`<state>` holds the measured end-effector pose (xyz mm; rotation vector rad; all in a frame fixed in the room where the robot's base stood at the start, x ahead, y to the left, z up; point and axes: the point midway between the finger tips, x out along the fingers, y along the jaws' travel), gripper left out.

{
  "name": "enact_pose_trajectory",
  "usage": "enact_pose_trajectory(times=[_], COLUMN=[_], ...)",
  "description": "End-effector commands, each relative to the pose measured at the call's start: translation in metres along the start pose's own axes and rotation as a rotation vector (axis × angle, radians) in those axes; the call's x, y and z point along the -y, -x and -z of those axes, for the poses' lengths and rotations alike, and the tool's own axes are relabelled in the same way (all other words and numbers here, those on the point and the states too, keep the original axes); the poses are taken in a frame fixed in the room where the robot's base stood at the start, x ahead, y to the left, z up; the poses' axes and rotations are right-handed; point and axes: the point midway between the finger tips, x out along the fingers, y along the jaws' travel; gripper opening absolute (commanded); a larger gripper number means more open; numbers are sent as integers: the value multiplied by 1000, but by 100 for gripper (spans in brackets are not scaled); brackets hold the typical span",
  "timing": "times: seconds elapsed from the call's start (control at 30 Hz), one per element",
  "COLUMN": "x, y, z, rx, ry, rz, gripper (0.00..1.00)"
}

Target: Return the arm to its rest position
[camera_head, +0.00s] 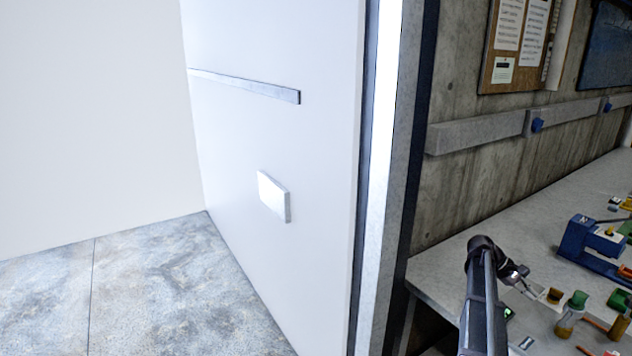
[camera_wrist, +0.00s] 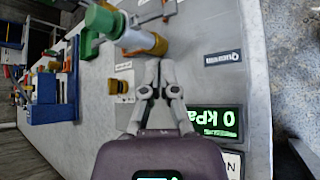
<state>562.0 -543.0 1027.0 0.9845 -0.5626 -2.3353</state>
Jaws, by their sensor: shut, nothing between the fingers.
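My arm reaches out over the grey workbench (camera_head: 455,262) at the lower right of the head view. My gripper (camera_head: 533,290) is at its end, close to several small bottles and jars. In the wrist view my gripper (camera_wrist: 159,68) is shut and empty, with its two fingers together above the bench top. Just beyond the fingertips is an orange and grey bottle (camera_wrist: 146,43) with a green part beside it. I cannot tell whether the fingertips touch it.
A blue device (camera_head: 592,245) stands farther back on the bench. A pale wall panel (camera_head: 275,130) and its grey edge post (camera_head: 388,180) stand left of the bench. A concrete wall (camera_head: 470,170) with a rail is behind. Speckled floor (camera_head: 150,290) is clear at left.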

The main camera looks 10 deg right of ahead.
Motion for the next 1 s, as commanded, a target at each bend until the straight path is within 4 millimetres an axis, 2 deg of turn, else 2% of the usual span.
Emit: enact_pose_trajectory(times=[0.17,0.27,0.37,0.7,1.0], x=[18,39,68,199,319], y=[13,29,50,137,204], z=[4,9,15,26,10], rx=[-41,-90,-159,-427,-610], ry=[-9,-21,-38,-93,-111], rz=[7,19,40,186,377], gripper=[0,0,0,0,0])
